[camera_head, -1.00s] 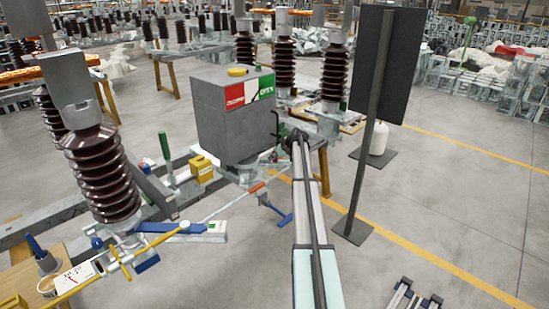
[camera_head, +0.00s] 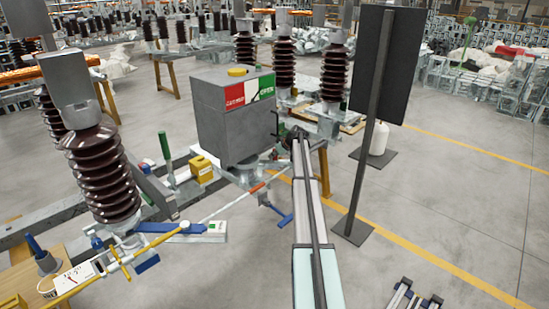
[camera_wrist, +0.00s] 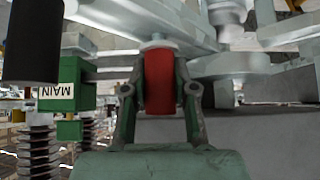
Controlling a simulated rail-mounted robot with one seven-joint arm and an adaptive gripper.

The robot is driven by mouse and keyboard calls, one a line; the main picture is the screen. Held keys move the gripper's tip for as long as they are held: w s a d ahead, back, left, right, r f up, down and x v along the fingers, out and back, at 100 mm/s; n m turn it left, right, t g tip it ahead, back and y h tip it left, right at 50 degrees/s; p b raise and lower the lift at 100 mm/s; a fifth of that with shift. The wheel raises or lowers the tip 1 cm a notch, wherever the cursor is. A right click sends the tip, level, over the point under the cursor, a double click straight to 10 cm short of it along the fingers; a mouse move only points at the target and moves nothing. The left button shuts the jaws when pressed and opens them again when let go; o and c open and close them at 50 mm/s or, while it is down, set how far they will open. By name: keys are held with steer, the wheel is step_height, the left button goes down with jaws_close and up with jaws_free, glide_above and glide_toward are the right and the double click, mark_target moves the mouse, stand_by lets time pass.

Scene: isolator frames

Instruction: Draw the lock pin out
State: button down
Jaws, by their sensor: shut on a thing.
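The lock pin, seen as a red cylindrical grip (camera_wrist: 159,82) with a pale collar at its top, stands in the middle of the wrist view. My gripper (camera_wrist: 159,95) is shut on it, with one grey-green finger on each side. The pin's top end meets pale metal parts; whether its shaft is still seated is hidden. In the head view my arm reaches up to the right side of the grey drive box (camera_head: 235,125), and the pin and fingertips cannot be made out there.
A green block marked MAIN (camera_wrist: 62,95) and a black cylinder (camera_wrist: 30,40) are close to the left of my gripper. In the head view a dark panel on a stand (camera_head: 385,70) rises right of my arm. Brown ribbed insulators (camera_head: 102,175) stand around. Floor at right is mostly clear.

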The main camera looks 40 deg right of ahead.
steer(key=shift+r, duration=2.7)
